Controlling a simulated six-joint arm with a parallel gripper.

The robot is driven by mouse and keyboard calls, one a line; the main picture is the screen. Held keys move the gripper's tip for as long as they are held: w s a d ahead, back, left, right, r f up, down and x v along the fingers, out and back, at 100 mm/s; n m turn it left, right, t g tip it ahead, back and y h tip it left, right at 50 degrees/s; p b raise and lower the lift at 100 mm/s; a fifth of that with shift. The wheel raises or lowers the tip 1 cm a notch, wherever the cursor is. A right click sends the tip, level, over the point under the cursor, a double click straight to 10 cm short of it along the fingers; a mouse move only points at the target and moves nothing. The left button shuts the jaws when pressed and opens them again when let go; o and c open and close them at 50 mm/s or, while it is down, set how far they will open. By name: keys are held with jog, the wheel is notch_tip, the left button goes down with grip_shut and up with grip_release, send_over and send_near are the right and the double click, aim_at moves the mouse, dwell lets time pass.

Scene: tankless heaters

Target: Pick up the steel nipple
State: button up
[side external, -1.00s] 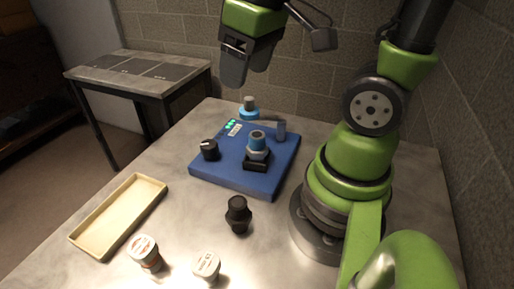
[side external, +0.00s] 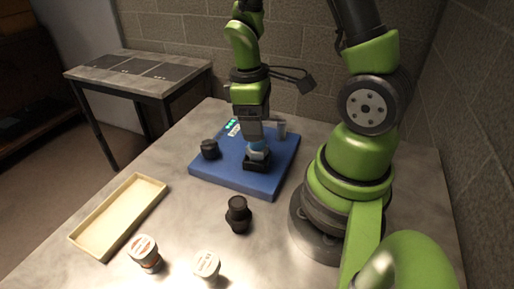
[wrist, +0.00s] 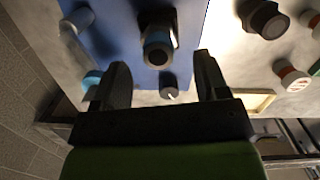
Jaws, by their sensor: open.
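A short steel fitting with a blue band (side external: 257,149), which looks like the steel nipple, stands upright in a black holder (side external: 257,165) on the blue board (side external: 225,178). In the wrist view the fitting (wrist: 158,42) shows its open round end, ahead of my fingertips and roughly in line with the gap between them. My gripper (side external: 254,138) points down close above it, partly hiding its top in the side view. In the wrist view my gripper (wrist: 164,70) is open, with nothing held between the fingers.
A black knob (side external: 209,149) and a grey cylinder (side external: 282,129) stand on the board either side. A black fitting (side external: 238,214), two white-capped containers (side external: 144,252) (side external: 207,265) and a shallow tray (side external: 118,216) are nearer.

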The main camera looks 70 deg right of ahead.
aim_at(257, 149)
jog(key=shift+d+f, duration=0.2)
jog(key=shift+f, duration=2.15)
jog(key=shift+c, duration=0.2)
jog(key=c, duration=0.9)
